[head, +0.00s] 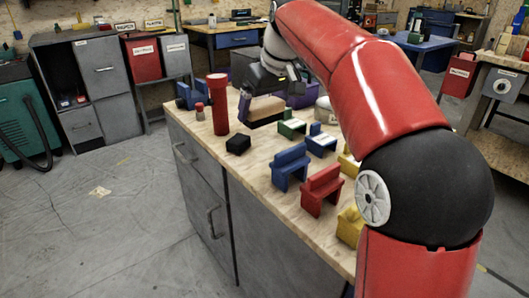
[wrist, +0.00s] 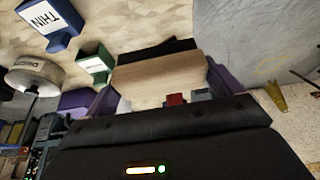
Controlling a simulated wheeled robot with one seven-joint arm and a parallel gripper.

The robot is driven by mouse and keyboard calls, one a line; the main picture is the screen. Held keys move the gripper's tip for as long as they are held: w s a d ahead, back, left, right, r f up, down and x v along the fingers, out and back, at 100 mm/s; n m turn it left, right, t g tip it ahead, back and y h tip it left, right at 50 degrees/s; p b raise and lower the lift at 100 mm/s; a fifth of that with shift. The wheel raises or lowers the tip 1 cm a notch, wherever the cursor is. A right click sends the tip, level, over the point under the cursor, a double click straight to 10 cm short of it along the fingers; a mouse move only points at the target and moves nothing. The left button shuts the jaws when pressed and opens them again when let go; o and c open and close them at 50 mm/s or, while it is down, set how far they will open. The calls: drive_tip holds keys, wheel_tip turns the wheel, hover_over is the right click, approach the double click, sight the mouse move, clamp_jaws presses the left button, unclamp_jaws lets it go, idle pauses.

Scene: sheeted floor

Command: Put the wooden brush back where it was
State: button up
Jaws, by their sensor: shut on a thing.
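The wooden brush, a pale wood block with dark bristles, shows in the wrist view (wrist: 158,76) between my gripper's two purple fingers. In the head view the brush (head: 266,115) is low at the far part of the workbench, under my dark gripper (head: 266,105). My gripper is shut on it. Whether the bristles touch the bench top cannot be told. Small coloured holders stand on the bench: a green one (head: 291,124), a blue one with a white label (head: 320,141), a larger blue one (head: 290,166) and a red one (head: 321,190).
A tall red cylinder (head: 218,108) and a black block (head: 238,144) stand near the left edge of the workbench (head: 262,162). A round tin (wrist: 35,76) shows left in the wrist view. Yellow holders (head: 350,226) are near my arm.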

sight(277, 114)
wheel_tip(277, 114, down, 12)
drive_tip(key=shift+r+b, duration=0.2)
drive_tip(key=shift+b, duration=0.65)
drive_tip(key=shift+f, duration=0.15)
drive_tip(key=o, duration=0.7)
drive_tip(key=p+v, duration=0.1)
drive_tip(key=v, duration=1.1)
drive_tip(key=shift+a, duration=0.1)
